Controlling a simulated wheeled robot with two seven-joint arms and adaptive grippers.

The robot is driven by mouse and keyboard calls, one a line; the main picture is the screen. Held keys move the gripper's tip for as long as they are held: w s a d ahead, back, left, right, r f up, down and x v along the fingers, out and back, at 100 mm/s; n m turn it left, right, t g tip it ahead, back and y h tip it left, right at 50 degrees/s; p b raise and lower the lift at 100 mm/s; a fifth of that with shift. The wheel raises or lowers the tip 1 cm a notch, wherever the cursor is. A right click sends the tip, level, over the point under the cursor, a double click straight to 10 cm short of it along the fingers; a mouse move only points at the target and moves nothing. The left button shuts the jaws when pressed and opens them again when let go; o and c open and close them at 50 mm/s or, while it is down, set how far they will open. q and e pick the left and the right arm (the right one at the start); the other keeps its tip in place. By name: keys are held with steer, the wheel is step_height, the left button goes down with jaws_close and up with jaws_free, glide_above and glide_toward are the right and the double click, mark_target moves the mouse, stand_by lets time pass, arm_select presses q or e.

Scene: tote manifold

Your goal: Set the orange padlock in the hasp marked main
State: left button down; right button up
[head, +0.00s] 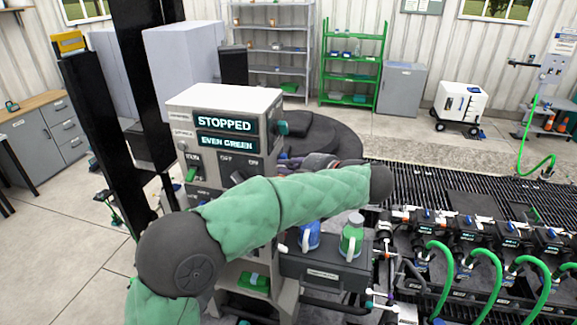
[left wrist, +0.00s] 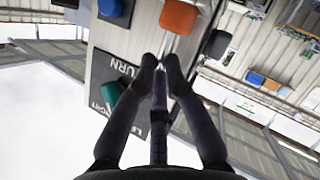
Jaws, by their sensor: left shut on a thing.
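My left gripper (head: 287,165) shows in part behind my own green arm, at the right side of the grey control cabinet (head: 225,97). A teal knob (left wrist: 110,92) is beside the fingers. I cannot pick out the hasp marked main. My right gripper is not in view.
The cabinet's displays (head: 225,123) read STOPPED and EVEN GREEN. A blue jug (head: 308,236) and a green jug (head: 351,240) stand on a dark drawer unit (head: 325,268). A manifold with green hoses (head: 485,260) fills the right. Open floor (head: 60,220) lies left.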

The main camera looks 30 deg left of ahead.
arm_select(q)
steer(key=c, duration=1.2)
jaws_free()
steer(key=shift+c, duration=0.2)
steer(key=v, duration=1.2)
steer(key=shift+r, duration=0.1)
